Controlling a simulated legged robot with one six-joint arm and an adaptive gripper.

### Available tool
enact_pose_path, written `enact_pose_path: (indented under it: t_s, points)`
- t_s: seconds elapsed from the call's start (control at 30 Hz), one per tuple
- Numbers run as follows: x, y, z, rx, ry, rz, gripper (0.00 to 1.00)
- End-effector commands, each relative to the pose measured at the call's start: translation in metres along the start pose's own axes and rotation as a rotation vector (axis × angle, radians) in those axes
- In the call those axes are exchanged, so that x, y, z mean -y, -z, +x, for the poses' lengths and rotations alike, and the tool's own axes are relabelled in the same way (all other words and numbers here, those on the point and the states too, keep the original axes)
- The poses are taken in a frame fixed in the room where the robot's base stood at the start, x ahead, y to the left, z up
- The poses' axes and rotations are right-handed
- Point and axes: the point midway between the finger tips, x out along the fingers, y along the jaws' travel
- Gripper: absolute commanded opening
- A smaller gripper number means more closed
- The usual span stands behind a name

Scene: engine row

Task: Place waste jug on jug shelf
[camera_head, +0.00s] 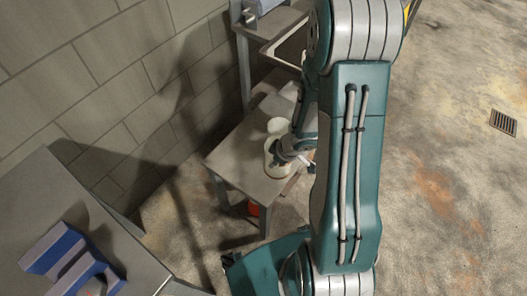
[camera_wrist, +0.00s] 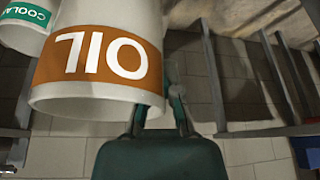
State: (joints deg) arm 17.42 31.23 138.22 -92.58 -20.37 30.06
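A white jug with an orange-brown band reading OIL (camera_wrist: 98,58) fills the upper left of the wrist view, its lettering inverted. A second white jug with a green COOLANT band (camera_wrist: 26,14) shows at the corner. No label reading waste is visible. In the head view, pale jugs (camera_head: 276,126) stand on a low grey shelf (camera_head: 238,165) by the wall. My gripper (camera_head: 286,153) is at the jugs, partly covered by my arm. In the wrist view my gripper (camera_wrist: 160,112) is beside the OIL jug. The jug hides part of the fingers; whether they grip it is unclear.
A grey bench (camera_head: 90,225) with blue-and-grey blocks (camera_head: 68,262) stands at lower left. A taller grey rack (camera_head: 243,55) stands behind the shelf. An orange-red object (camera_head: 254,209) is under the shelf. Open floor with a drain grate (camera_head: 503,122) lies to the right.

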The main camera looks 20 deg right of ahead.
Motion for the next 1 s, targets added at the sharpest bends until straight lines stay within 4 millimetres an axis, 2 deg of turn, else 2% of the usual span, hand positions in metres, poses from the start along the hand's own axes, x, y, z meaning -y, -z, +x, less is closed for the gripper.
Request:
enact_pose_path:
  t_s: [0.07, 0.17, 0.57, 0.8, 1.0]
  points:
    - [0.006, -0.003, 0.001, 0.002, 0.02, -0.051, 0.0]
    - [0.003, 0.002, 0.008, 0.003, 0.029, -0.073, 0.0]
    - [-0.041, 0.055, 0.07, 0.002, 0.027, -0.072, 0.0]
    - [-0.056, 0.063, 0.116, 0.003, 0.027, -0.069, 0.0]
    - [-0.064, 0.067, 0.133, 0.003, 0.026, -0.068, 0.0]
